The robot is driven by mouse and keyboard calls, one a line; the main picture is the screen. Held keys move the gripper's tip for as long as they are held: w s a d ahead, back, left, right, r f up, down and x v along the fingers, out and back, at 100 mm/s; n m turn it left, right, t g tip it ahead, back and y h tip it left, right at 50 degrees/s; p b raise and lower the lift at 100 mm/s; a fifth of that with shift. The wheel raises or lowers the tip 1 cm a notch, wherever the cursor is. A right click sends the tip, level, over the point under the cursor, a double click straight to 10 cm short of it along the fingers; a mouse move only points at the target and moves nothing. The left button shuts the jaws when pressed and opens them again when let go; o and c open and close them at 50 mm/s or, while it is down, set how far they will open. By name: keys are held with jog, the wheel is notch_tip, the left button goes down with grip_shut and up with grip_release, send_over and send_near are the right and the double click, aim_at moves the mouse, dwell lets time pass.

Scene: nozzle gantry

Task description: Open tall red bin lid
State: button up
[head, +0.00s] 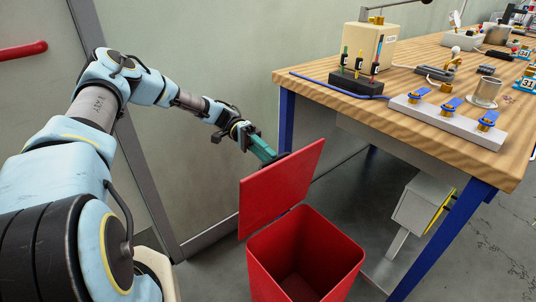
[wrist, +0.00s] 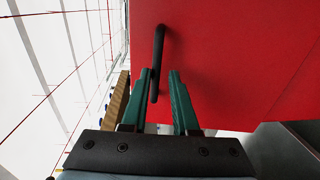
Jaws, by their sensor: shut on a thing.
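The tall red bin (head: 305,262) stands on the floor with its mouth open and its inside visible. Its red lid (head: 280,188) is raised steeply, tilted up from the rim on the bin's left and back side. The lid's red face also fills much of the wrist view (wrist: 235,60). My gripper (head: 270,156) is at the lid's upper edge, behind it. In the wrist view, a black bar handle (wrist: 158,50) on the lid runs between my green fingers (wrist: 160,75), which are shut on it. The handle is mostly hidden in the head view.
A wooden workbench (head: 440,60) with blue legs stands close on the right, carrying a beige box (head: 367,48), a grey strip with blue clips (head: 448,120) and other small items. A grey wall is behind. A door with a red bar (head: 22,50) is at left.

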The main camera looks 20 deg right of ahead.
jog(key=o, duration=0.4)
jog(key=shift+b+v, duration=0.85)
jog(key=shift+v, duration=2.9)
